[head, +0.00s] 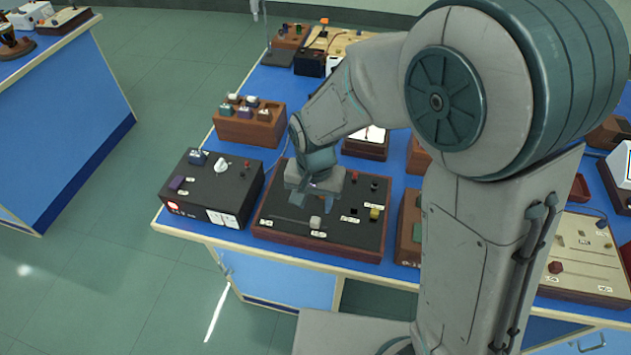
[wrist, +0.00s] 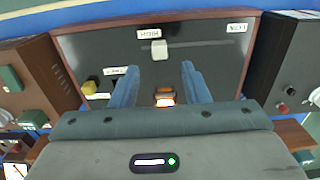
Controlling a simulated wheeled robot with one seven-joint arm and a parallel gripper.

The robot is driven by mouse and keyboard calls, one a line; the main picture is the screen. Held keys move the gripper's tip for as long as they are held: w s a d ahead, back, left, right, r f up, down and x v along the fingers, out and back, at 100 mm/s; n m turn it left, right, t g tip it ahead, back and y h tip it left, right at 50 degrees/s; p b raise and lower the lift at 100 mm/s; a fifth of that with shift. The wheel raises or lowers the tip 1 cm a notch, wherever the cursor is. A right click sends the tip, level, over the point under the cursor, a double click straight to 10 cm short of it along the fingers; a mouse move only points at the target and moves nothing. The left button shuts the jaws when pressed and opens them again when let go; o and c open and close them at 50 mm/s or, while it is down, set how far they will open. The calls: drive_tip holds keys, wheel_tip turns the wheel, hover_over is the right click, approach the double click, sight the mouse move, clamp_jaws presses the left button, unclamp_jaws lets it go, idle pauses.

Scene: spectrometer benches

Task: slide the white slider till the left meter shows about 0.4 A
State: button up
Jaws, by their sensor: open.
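The white slider (head: 315,222) sits on a slot along the front part of a dark, wood-framed panel (head: 350,248). In the wrist view the slider (wrist: 160,50) is just beyond my fingertips, below an upside-down label. My gripper (head: 308,196) hangs over the panel, behind the slider. In the wrist view my gripper (wrist: 161,68) has its two blue fingers apart and empty, with the slider lined up between them but not between the pads.
The black box (head: 205,185) with knobs stands close left of the panel. A yellow knob (head: 374,213) is on the panel's right side. An orange-lit part (wrist: 165,98) shows between my fingers. A brown box (head: 408,228) stands close right. A wooden block with small parts (head: 248,121) is behind.

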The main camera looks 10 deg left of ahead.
sight(315, 219)
wheel_tip(315, 219, up, 7)
idle(0.3)
idle(0.4)
drive_tip(key=s+d+r+t, duration=0.1)
drive_tip(key=s+d+r, duration=0.2)
drive_tip(key=d, duration=0.8)
drive_tip(key=s+d+r+n+t, duration=0.1)
drive_tip(key=s+d, duration=0.4)
drive_tip(key=d, duration=0.6)
wheel_tip(315, 219, up, 3)
drive_tip(key=shift+s+d+f+t, duration=0.15)
drive_tip(key=shift+s+f+t, duration=0.05)
drive_tip(key=shift+t, duration=0.3)
